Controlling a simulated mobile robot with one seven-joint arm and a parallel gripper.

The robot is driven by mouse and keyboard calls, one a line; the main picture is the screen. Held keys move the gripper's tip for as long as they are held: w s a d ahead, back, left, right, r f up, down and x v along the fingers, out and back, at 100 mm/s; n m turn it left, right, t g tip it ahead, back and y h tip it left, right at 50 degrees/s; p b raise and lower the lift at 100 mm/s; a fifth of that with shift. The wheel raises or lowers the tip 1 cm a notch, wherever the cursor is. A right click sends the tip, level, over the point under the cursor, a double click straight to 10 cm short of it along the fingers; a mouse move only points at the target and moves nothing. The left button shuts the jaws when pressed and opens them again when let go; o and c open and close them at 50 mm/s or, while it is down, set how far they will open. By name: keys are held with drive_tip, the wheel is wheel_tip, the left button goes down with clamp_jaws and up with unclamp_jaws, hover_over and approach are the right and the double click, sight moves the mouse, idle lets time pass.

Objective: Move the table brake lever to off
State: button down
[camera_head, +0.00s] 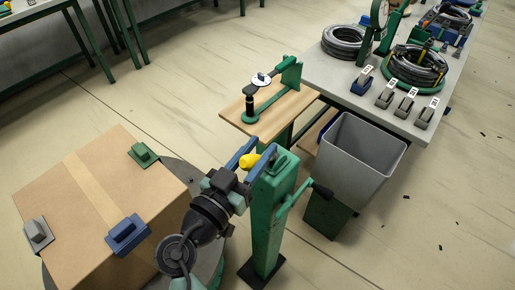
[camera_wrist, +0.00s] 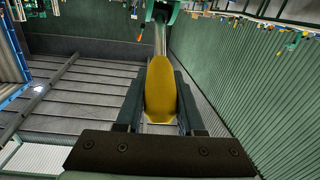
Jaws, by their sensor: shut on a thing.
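The brake lever shows a yellow handle (camera_head: 249,160) at the top of a green post (camera_head: 267,215) in the head view. In the wrist view the yellow handle (camera_wrist: 161,90) sits between my two fingers, with a grey metal rod (camera_wrist: 160,38) running from it to a green part at the top. My gripper (camera_head: 246,155) is shut on the yellow handle. No off marking can be read in either view.
A cardboard box (camera_head: 75,180) stands at the left. A grey bin (camera_head: 362,150) is to the right of the post. A black-ended crank (camera_head: 321,191) sticks out from the post. A grey table (camera_head: 325,72) with hose coils is at the upper right.

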drive_tip(key=shift+r, duration=0.1)
idle(0.6)
drive_tip(key=p, duration=0.2)
drive_tip(key=w+r+g+y+p, duration=0.1)
drive_tip(key=p, duration=0.1)
drive_tip(key=shift+d+r, duration=0.25)
drive_tip(key=shift+d, duration=0.1)
drive_tip(key=g+y+p, duration=0.1)
drive_tip(key=p, duration=0.1)
drive_tip(key=w+d+r+g+p, duration=0.1)
drive_tip(key=p, duration=0.1)
drive_tip(key=shift+w+d+m+y+p, duration=0.1)
drive_tip(key=shift+d+m+y+p, duration=0.1)
drive_tip(key=shift+m+y+p, duration=0.15)
drive_tip(key=w+d+g+y+p, duration=0.1)
drive_tip(key=g+p, duration=0.1)
drive_tip(key=p, duration=0.1)
drive_tip(key=shift+w+d+r+y+p, duration=0.1)
drive_tip(key=shift+w+d+y+p, duration=0.1)
drive_tip(key=shift+y+p, duration=0.15)
drive_tip(key=shift+w+d+f+g+y+p, duration=0.25)
drive_tip(key=shift+w+d+g+y+p, duration=0.25)
drive_tip(key=shift+g+p, duration=0.55)
drive_tip(key=shift+w+d+f+m+g+y+p, duration=0.3)
drive_tip(key=shift+y+p, duration=0.2)
drive_tip(key=shift+p, duration=0.2)
drive_tip(key=c, duration=0.5)
unclamp_jaws()
drive_tip(key=shift+f, duration=0.1)
drive_tip(key=shift+c, duration=0.2)
